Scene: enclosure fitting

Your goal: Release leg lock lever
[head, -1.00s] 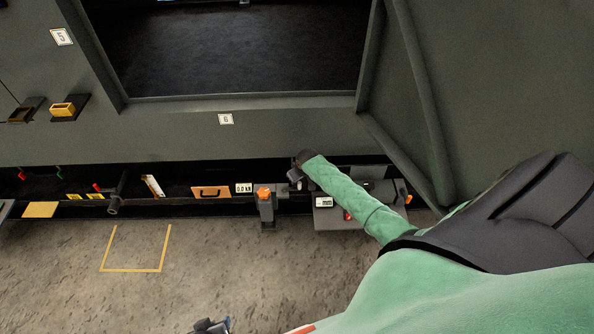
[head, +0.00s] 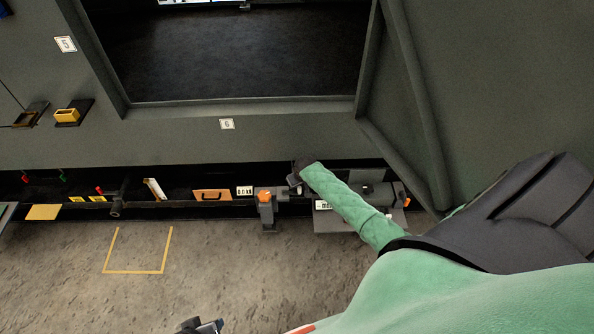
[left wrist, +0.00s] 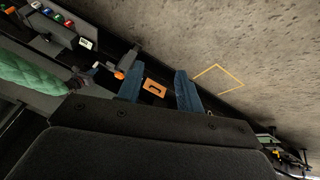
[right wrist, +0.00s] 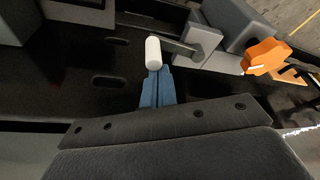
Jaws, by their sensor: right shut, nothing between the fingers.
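A lever with a white cylindrical grip (right wrist: 153,52) on a thin metal rod runs to a grey block (right wrist: 200,45) in the right wrist view. My right gripper (right wrist: 156,82) is shut and empty, its blue fingertips close against the near end of the white grip; I cannot tell whether they touch. In the head view the right gripper (head: 296,182) is at the dark low rail, mostly hidden by its dark wrist, and the lever is not clear there. My left gripper (left wrist: 158,84) is open and empty, away from the rail.
An orange knob (right wrist: 265,55) on a grey clamp stands right of the lever; it also shows in the head view (head: 265,196). The floor has a yellow outline (head: 138,270) and is clear.

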